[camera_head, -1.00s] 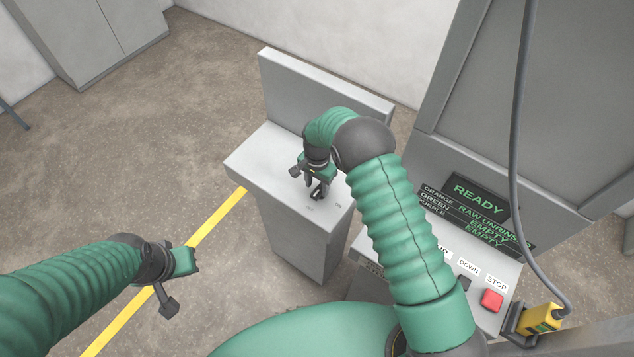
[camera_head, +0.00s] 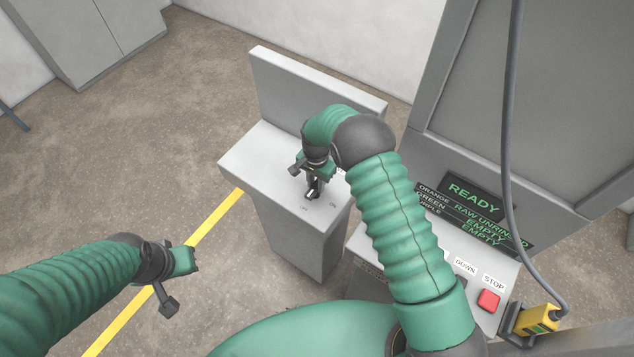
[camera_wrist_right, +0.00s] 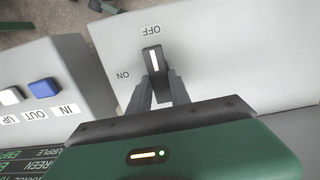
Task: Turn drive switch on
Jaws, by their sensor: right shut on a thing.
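The drive switch is a black knob with a white line (camera_wrist_right: 153,59) on a light grey panel in the right wrist view. Its line points at the OFF label (camera_wrist_right: 151,30); the ON label (camera_wrist_right: 123,76) is to the left. My right gripper (camera_wrist_right: 158,78) is shut on the knob, one finger on each side. In the head view my right gripper (camera_head: 313,186) reaches down onto the grey pedestal's top, where the knob (camera_head: 312,195) shows small and partly covered. My left gripper (camera_head: 183,262) hangs over the floor at left, away from the pedestal; its jaws are unclear.
The grey pedestal (camera_head: 250,165) has a raised back panel (camera_head: 318,85). Right of it, a console carries a READY display (camera_head: 474,198) and a red STOP button (camera_head: 488,300). A yellow pendant (camera_head: 535,322) hangs on a cable. The floor at left is open, with a yellow line.

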